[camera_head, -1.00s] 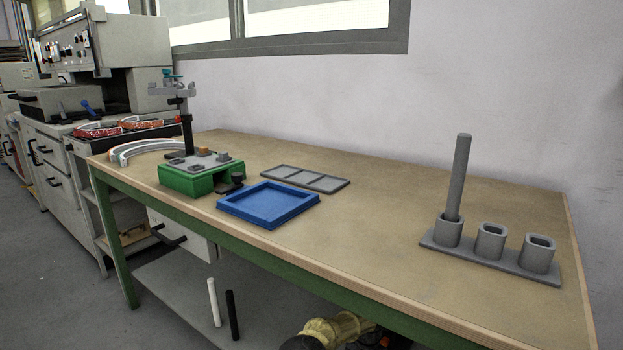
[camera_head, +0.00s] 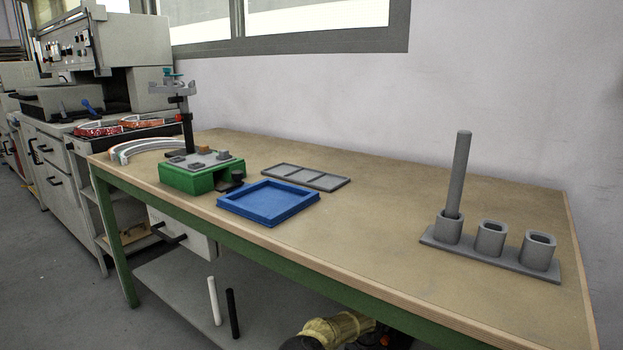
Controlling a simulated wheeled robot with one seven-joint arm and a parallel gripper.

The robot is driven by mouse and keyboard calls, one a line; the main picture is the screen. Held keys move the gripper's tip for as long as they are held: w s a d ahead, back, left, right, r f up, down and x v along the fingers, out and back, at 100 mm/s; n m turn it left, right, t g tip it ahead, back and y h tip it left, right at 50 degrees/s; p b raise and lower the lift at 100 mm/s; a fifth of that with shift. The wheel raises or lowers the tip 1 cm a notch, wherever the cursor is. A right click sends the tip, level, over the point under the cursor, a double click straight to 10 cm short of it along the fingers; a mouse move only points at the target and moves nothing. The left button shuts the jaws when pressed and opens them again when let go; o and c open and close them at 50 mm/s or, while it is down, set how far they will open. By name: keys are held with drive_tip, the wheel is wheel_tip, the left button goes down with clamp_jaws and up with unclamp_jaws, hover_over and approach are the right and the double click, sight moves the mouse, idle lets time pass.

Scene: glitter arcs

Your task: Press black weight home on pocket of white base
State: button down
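A small black piece (camera_head: 237,177), which may be the black weight, shows at the right front of a green block (camera_head: 190,180) on the table. Whether it is seated in anything is too small to tell. A light grey plate with small raised parts (camera_head: 204,158) lies on top of the green block. I cannot pick out a plainly white base or its pocket. My gripper's fingers cannot be made out. A yellow and dark part, probably of my arm, shows at the bottom edge, below the table's front edge.
A blue tray (camera_head: 267,219) and a flat grey frame (camera_head: 305,178) lie mid-table. A grey holder (camera_head: 490,257) with a tall rod (camera_head: 458,175) stands at right. A stand (camera_head: 187,122) rises behind the green block. The table (camera_head: 390,230) is clear between tray and holder.

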drive_tip(key=shift+f+b, duration=0.3)
drive_tip(key=shift+f, duration=0.1)
idle(0.3)
drive_tip(key=shift+r, duration=0.1)
drive_tip(key=shift+r+p, duration=2.6)
drive_tip(key=shift+r, duration=0.9)
drive_tip(key=shift+f, duration=0.15)
